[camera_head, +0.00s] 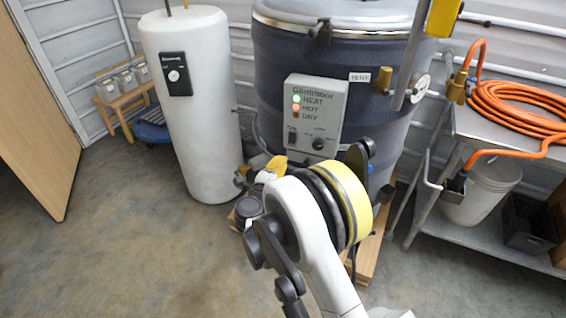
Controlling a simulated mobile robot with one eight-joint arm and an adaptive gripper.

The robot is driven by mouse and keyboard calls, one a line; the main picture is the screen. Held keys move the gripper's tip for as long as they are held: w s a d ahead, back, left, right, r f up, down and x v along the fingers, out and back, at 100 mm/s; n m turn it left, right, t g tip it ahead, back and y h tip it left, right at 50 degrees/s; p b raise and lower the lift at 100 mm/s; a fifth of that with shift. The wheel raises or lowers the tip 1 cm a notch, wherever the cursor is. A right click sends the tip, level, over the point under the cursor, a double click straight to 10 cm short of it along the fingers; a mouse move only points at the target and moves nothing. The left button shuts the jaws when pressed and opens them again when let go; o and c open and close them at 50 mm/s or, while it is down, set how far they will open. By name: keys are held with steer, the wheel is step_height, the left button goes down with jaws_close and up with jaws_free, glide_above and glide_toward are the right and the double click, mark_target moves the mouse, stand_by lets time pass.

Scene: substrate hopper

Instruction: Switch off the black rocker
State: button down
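The black rocker (292,137) is a small dark switch at the lower left of the grey control box (316,112). The box is on the front of the large dark drum (385,75). The rocker's exact tilt is too small to read. On the box, the HEAT lamp glows green, the HOT lamp glows red and the DRY lamp is dim brown. A round black knob (319,144) sits to the rocker's right. My white arm with a yellow band rises in front of the drum, below the box. Its fingertips cannot be made out, and I see nothing touching the rocker.
A white cylinder (195,110) with a black dial panel stands left of the drum. A metal bench (505,135) with a coiled orange hose (520,105) is at right, a white bucket (482,190) on its lower shelf. The floor at front left is clear.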

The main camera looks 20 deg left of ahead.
mark_target(294, 144)
steer(key=w+b, duration=0.1)
steer(key=w, duration=0.2)
steer(key=w+f+b, duration=0.1)
steer(key=w, duration=0.2)
steer(key=w+b, duration=0.1)
steer(key=w, duration=0.3)
steer(key=shift+a+f, duration=0.15)
steer(key=shift+f, duration=0.1)
steer(key=shift+w+b, duration=0.3)
steer(key=shift+w, duration=0.3)
steer(key=shift+w, duration=0.1)
